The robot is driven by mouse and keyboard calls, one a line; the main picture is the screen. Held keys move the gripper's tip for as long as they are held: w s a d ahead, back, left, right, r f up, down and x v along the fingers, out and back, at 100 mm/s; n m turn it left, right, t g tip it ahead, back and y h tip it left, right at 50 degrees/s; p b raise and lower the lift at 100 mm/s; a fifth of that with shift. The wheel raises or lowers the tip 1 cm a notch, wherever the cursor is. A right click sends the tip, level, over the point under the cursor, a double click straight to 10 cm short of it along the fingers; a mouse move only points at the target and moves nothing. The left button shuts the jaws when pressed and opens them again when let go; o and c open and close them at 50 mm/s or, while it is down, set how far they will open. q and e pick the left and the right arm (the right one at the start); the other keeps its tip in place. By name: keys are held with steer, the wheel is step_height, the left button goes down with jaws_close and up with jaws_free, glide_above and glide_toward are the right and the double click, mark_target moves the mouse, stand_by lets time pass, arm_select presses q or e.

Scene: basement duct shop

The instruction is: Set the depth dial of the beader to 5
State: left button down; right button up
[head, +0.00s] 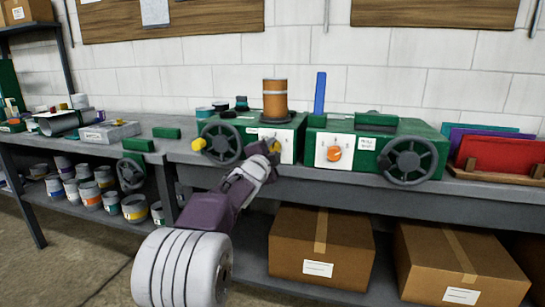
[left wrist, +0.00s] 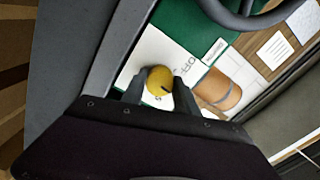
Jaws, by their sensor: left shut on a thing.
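My left gripper (head: 268,148) is at the front panel of the left green machine (head: 296,123). In the left wrist view its dark fingers (left wrist: 158,88) are shut on a round yellow dial (left wrist: 159,78), one finger on each side. The dial stands on a white plate (left wrist: 150,52) with lettering that looks like OFF to its right and a character like 5 below it. A short dark mark on the dial points to the lower right in that view. In the head view the gripper hides most of this dial. My right gripper is not in view.
A second green machine (head: 440,130) with an orange dial (head: 334,153) stands to the right. Handwheels (head: 221,143) stick out at the front. An orange cylinder (head: 275,100) and blue bar (head: 320,93) rise above the machines. Cardboard boxes (head: 320,240) sit on the lower shelf.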

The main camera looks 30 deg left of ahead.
arm_select(q)
steer(key=m+b, duration=0.2)
steer(key=m, duration=0.3)
steer(key=shift+f+m, duration=0.15)
steer(key=shift+m, duration=0.15)
steer(key=shift+m+b, duration=0.75)
steer(key=shift+m, duration=1.55)
steer(key=c, duration=0.9)
jaws_free()
steer(key=v, duration=0.9)
